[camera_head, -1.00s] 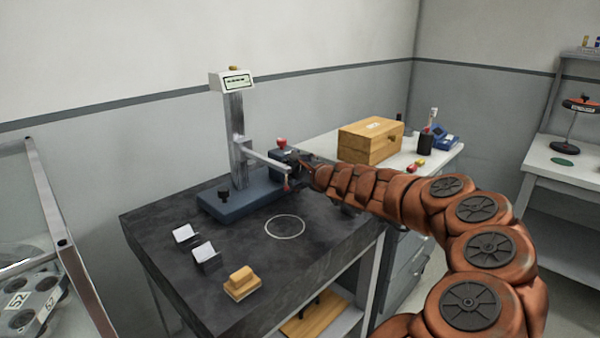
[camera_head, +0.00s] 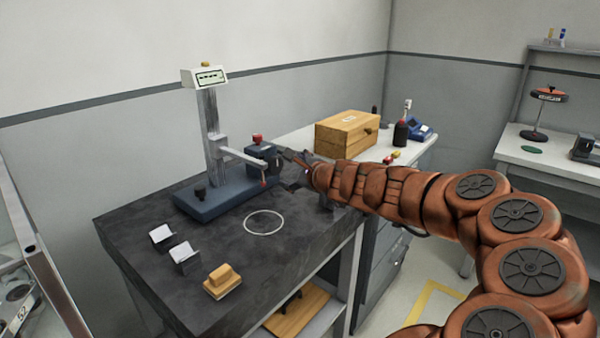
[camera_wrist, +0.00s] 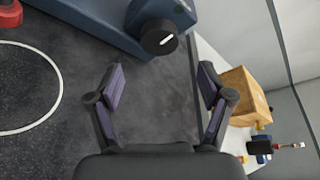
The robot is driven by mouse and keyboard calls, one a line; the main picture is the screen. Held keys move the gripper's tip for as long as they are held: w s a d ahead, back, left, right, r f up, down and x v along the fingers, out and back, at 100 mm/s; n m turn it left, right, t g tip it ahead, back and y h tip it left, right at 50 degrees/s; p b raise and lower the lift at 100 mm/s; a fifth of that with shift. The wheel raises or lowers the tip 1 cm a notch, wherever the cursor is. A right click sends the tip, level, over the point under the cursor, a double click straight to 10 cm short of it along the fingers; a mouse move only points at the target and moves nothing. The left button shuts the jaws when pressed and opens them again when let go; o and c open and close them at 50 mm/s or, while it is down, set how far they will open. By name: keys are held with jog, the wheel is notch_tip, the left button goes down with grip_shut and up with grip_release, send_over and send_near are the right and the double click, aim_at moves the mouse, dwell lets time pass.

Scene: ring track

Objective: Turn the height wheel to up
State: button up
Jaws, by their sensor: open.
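A height gauge stands on a dark stone table, with a blue base (camera_head: 215,198), a grey column (camera_head: 211,130) and a display (camera_head: 205,76) on top. A blue box with a red knob sits at the base's right end. In the wrist view a black round wheel (camera_wrist: 159,37) with a white mark is on the side of this blue box (camera_wrist: 180,12). My gripper (camera_head: 283,155) is close to the blue box in the head view. In the wrist view my gripper (camera_wrist: 160,82) is open and empty, with the wheel ahead, beyond the fingertips and apart from them.
A wooden box (camera_head: 345,134) and a blue device (camera_head: 420,131) stand on the white bench to the right. Two small holders (camera_head: 183,257) and a wood-topped block (camera_head: 222,281) lie on the stone table's front. A white ring (camera_head: 263,222) is marked on its clear middle.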

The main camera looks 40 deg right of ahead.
jog(key=shift+v, duration=1.75)
